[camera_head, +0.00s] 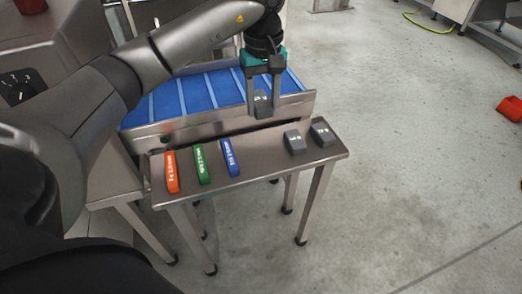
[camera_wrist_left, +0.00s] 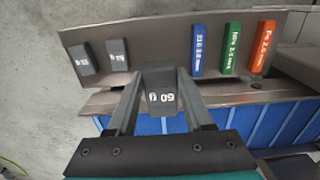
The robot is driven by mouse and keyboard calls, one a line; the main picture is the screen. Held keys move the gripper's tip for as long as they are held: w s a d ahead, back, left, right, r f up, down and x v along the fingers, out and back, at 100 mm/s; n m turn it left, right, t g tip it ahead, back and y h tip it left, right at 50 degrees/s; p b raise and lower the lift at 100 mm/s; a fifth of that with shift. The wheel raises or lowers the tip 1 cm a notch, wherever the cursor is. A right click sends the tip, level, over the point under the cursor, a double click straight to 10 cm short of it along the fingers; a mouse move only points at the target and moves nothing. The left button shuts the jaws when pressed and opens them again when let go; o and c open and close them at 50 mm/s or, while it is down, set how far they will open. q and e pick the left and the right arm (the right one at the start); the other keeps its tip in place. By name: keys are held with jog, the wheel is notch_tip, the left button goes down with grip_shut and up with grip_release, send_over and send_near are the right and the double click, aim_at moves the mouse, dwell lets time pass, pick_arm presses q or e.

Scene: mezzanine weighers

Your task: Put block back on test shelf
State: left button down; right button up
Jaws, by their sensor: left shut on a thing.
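My left gripper (camera_head: 263,108) is shut on a small dark grey block (camera_head: 262,99). In the left wrist view the block (camera_wrist_left: 161,91) sits between the two fingers with pale lettering facing the camera. The gripper holds it in the air by the conveyor-side edge of the steel test shelf (camera_head: 262,157). On the shelf stand two more grey blocks, one (camera_head: 295,143) nearer the middle and one (camera_head: 322,132) near the right end. Bare shelf top lies between the blue bar and these blocks. My right gripper is not in view.
An orange bar (camera_head: 172,172), a green bar (camera_head: 202,164) and a blue bar (camera_head: 230,158) lie on the shelf's left half. A blue cleated conveyor (camera_head: 195,95) with a steel side rail runs behind the shelf. Open concrete floor lies right, with a red object (camera_head: 511,108).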

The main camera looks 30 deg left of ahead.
pick_arm(q)
jog(key=b, duration=0.3)
send_over(263, 156)
notch_tip(263, 156, down, 10)
jog(key=shift+f, duration=0.1)
jog(key=shift+s+f+b, duration=0.1)
jog(key=shift+f+b, duration=0.5)
jog(key=shift+f, duration=1.5)
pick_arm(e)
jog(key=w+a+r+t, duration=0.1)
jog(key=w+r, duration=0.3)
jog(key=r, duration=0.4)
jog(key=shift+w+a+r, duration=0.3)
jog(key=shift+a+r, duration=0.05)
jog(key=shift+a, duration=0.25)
pick_arm(q)
jog(key=shift+f, duration=0.15)
jog(key=shift+c, duration=1.5)
grip_release()
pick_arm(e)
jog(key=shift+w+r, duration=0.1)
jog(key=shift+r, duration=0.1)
